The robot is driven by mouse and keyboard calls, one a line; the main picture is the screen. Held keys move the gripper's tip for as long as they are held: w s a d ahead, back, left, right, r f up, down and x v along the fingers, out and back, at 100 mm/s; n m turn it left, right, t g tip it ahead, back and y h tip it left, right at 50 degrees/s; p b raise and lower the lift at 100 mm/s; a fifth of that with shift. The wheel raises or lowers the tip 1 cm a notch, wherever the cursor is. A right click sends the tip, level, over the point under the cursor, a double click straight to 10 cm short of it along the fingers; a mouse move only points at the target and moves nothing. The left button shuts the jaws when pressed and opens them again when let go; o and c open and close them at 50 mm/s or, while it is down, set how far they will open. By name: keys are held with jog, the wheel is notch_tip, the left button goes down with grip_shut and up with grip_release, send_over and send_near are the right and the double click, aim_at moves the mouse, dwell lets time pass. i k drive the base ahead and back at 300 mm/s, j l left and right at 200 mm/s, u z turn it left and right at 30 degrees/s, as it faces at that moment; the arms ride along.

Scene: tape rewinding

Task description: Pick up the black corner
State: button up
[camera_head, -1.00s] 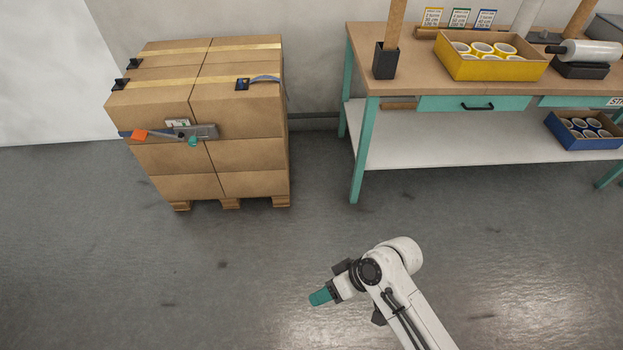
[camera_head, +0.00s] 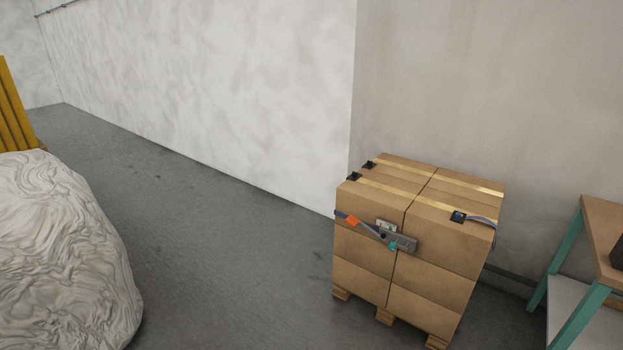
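Several black corners sit on the edges of a stack of cardboard boxes (camera_head: 465,262) on a pallet. Two small black corners are at the left top edge, one farther back (camera_head: 369,165) and one nearer (camera_head: 354,176). Another black corner (camera_head: 458,217) sits at the front top edge, with a grey-blue strap running right from it. Tan tape strips cross the box tops toward these corners. My gripper and arm are not in this view, so I cannot see whether the gripper is open or shut.
A teal-legged workbench (camera_head: 600,225) stands at right. A large wrapped pale bulk (camera_head: 55,250) is at left. Grey floor (camera_head: 220,270) between is clear; walls stand behind.

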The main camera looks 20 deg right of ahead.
aim_at(356, 177)
jog(key=i+l+u, duration=0.7)
jog(key=i+l, duration=0.65)
jog(key=l, duration=0.15)
jog(key=i+l, duration=0.3)
jog(key=l, duration=0.15)
jog(key=i+l, duration=0.35)
jog(key=i+l+u, duration=0.1)
jog(key=i+l, duration=0.2)
jog(key=l, duration=0.2)
jog(key=i+l, duration=0.3)
jog(key=l, duration=0.15)
